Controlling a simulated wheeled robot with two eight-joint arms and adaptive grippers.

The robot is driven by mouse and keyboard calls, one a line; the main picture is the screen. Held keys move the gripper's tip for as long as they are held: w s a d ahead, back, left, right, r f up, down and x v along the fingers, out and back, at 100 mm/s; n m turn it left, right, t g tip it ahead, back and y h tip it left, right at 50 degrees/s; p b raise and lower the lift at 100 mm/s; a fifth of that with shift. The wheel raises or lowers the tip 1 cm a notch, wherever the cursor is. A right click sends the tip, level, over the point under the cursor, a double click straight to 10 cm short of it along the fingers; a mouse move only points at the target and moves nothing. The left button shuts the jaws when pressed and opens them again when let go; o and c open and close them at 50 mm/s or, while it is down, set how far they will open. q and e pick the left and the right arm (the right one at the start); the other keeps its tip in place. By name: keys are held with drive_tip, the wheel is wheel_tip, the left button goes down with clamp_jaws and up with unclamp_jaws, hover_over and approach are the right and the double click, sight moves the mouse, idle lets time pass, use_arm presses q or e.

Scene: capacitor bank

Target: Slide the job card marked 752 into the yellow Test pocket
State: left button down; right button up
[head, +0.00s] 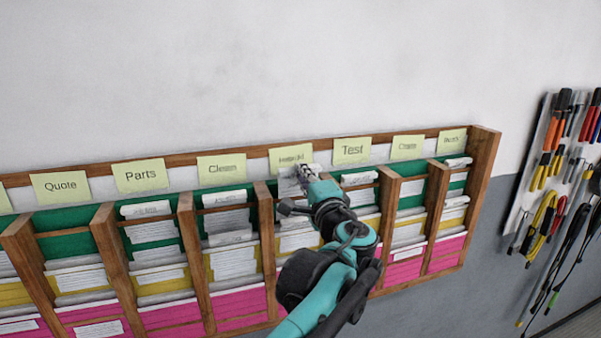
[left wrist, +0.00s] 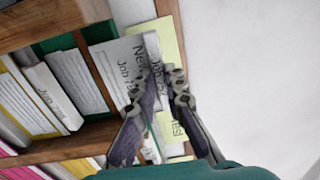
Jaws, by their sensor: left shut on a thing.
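My left gripper (head: 305,174) is shut on a white card (left wrist: 152,58), held at the top of the rack column left of the Test column. In the left wrist view the fingers (left wrist: 163,78) pinch this card; lettering beginning "Job 7" shows nearby, but I cannot read the full number surely. Other white cards stand right behind or beside it. The Test label (head: 352,150) is a pale yellow note on the rack's top rail. The yellow Test pocket (head: 369,217) lies below it, partly hidden by my left arm. My right gripper is not in view.
The wooden rack (head: 484,165) has several columns split by upright dividers (head: 189,235), with green, yellow and pink pockets holding cards. Other notes read Quote (head: 61,186) and Parts (head: 140,175). A tool board (head: 530,170) hangs at the right. The wall above is clear.

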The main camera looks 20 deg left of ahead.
use_arm(q)
drive_tip(key=p+v, duration=0.1)
drive_tip(key=v, duration=0.8)
drive_tip(key=shift+s+r, duration=0.2)
drive_tip(key=shift+r, duration=0.4)
drive_tip(key=shift+d, duration=0.15)
idle(0.4)
